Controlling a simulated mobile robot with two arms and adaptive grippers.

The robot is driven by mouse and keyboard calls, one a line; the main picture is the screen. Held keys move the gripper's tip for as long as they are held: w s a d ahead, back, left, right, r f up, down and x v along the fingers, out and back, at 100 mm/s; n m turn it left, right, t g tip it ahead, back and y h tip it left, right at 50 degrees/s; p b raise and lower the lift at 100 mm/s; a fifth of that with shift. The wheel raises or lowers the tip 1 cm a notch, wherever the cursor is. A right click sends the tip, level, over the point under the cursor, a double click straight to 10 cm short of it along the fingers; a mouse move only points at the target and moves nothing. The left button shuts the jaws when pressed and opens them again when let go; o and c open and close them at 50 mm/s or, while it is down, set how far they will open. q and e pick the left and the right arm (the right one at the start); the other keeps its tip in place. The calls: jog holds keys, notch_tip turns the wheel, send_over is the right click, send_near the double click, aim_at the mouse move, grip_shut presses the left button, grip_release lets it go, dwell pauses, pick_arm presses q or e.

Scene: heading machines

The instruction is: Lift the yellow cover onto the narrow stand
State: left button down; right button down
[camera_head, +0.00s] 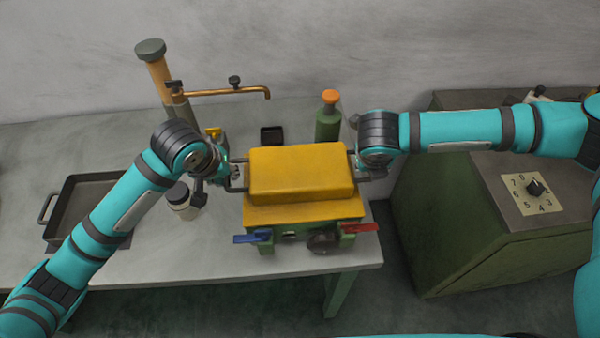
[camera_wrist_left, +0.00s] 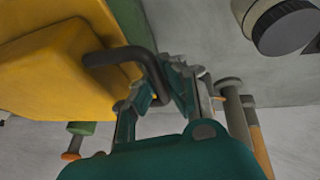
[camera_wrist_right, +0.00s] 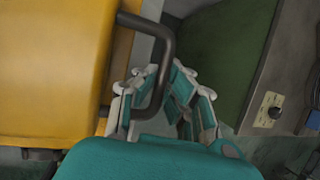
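The yellow cover (camera_head: 300,172) is a rounded block with a wider yellow part below it and a dark bar handle at each end. It is level above a green base (camera_head: 290,239) on the table; whether it touches the base is hidden. My left gripper (camera_head: 230,176) is at the left handle, and its fingers (camera_wrist_left: 160,86) close around the bar. My right gripper (camera_head: 362,167) is at the right handle, its fingers (camera_wrist_right: 160,80) on both sides of the bar. I cannot pick out a separate narrow stand.
The grey table (camera_head: 180,258) holds a dark tray (camera_head: 68,228), a jar (camera_head: 182,205), a copper pipe (camera_head: 225,92) and a green bottle (camera_head: 328,120). Blue (camera_head: 252,237) and red (camera_head: 360,227) levers stick out at the base. A green cabinet (camera_head: 455,240) stands right.

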pick_arm(q)
jog(key=shift+d+r, duration=0.15)
jog(key=shift+r, duration=0.1)
pick_arm(e)
jog(key=shift+a+r, duration=0.1)
jog(key=shift+r, duration=0.1)
